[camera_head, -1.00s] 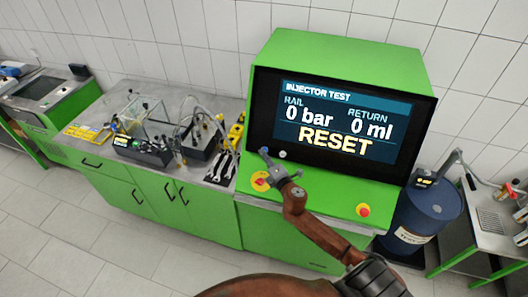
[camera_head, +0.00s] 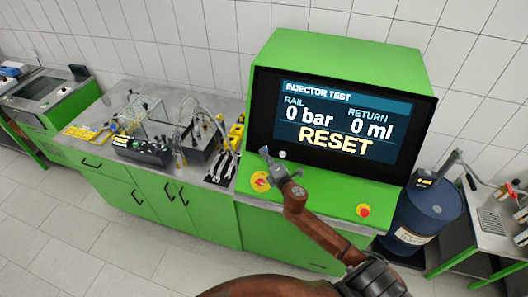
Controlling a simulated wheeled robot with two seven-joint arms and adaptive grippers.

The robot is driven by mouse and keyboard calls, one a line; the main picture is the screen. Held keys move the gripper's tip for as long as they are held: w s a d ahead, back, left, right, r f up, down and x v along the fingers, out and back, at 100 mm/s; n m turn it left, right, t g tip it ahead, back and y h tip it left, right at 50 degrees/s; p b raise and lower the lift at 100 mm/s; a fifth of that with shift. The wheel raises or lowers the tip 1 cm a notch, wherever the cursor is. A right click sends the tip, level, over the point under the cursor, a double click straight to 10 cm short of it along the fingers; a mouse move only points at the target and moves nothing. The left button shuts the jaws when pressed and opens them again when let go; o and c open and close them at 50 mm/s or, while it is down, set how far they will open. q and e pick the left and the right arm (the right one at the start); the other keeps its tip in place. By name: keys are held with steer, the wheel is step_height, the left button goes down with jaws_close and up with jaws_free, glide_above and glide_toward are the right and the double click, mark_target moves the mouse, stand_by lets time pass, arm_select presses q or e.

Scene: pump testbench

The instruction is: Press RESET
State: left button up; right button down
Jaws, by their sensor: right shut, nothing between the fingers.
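The green test bench has a black-framed screen (camera_head: 343,119) reading "INJECTOR TEST", rail 0 bar, return 0 ml, and "RESET" in large yellow letters. A small pale round button (camera_head: 282,154) sits below the screen's left part. No lettering is readable on the buttons. My left gripper is not in view.
A red button on yellow (camera_head: 363,211) sits at the panel's right. Left of the bench, a grey worktop (camera_head: 215,104) holds test devices, hoses and wrenches (camera_head: 221,166). A blue drum (camera_head: 424,215) stands at the right. The panel's middle right is clear.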

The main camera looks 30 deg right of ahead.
steer(key=shift+w+d+f, duration=0.1)
steer(key=shift+d, duration=0.05)
stand_by(0.5)
steer(key=shift+s+a+r+p, duration=0.4)
steer(key=shift+s+a+p, duration=0.15)
steer(key=shift+a, duration=0.1)
steer(key=shift+a, duration=0.1)
steer(key=s+a+r+p, duration=0.2)
steer(key=s+a, duration=0.1)
steer(key=shift+a+r+p, duration=0.1)
steer(key=shift+a+p, duration=0.05)
steer(key=shift+p, duration=0.2)
stand_by(0.7)
